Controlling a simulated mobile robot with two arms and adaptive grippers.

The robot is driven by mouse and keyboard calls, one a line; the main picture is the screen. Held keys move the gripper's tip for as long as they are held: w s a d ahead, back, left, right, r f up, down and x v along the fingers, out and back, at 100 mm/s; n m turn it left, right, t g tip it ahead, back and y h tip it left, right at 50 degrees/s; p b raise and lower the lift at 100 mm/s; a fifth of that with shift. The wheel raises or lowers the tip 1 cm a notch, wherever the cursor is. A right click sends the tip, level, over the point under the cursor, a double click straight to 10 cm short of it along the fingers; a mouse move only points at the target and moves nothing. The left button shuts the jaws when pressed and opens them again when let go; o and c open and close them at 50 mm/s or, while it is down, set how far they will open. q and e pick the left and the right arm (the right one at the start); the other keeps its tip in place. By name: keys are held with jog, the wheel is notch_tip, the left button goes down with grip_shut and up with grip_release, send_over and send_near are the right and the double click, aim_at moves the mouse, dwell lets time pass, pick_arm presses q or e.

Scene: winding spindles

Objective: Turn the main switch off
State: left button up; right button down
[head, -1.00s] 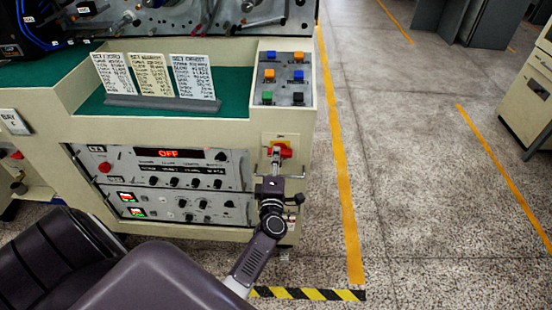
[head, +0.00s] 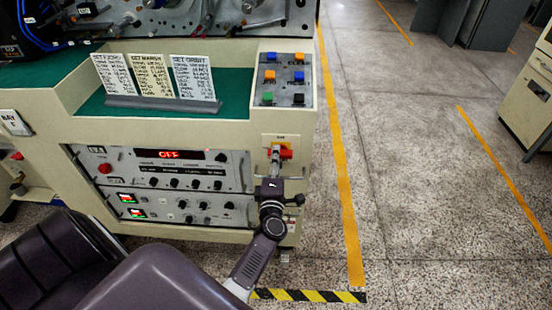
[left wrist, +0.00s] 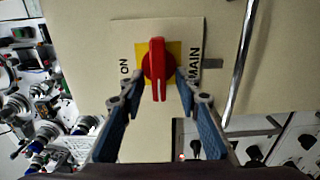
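The main switch is a red rotary knob (head: 286,153) on a yellow plate, on the cream front panel below the button box. In the left wrist view the red knob (left wrist: 155,68) has its handle upright in the picture, with "ON" printed to its left and "MAIN" to its right. My left gripper (head: 276,153) is at the switch and hides part of it. In the left wrist view its fingers (left wrist: 160,84) are open, one on each side of the knob handle, with gaps visible. My right gripper is not in view.
A control unit with a red "OFF" display (head: 169,155) sits left of the switch. A button box (head: 284,78) is above it. Cards (head: 152,77) stand on the green top.

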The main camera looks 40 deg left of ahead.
pick_arm(q)
jog(key=v, duration=0.7)
jog(key=shift+s, duration=0.25)
jog(key=shift+d, duration=0.1)
jog(key=s+d+f+m+h, duration=0.2)
jog(key=d+f+m+h, duration=0.55)
jog(key=f, duration=0.75)
jog(key=s+d+f+m+g+h, duration=0.1)
jog(key=s+d+f+m+g, duration=0.1)
jog(key=s+d+f+m, duration=0.45)
jog(key=s+d+f+m+g+h, duration=0.1)
jog(key=s+f+m+g, duration=0.15)
jog(key=f, duration=0.65)
jog(key=s+f+m+g+h, duration=0.1)
jog(key=s+f+m+g, duration=0.4)
jog(key=s+f, duration=0.85)
jog(key=s+a+f+m+g, duration=0.2)
jog(key=s, duration=0.8)
jog(key=s+a+f+m+g, duration=0.2)
jog(key=s+m, duration=0.1)
jog(key=s, duration=0.7)
jog(key=shift+g+y, duration=0.35)
jog(key=shift+y, duration=0.1)
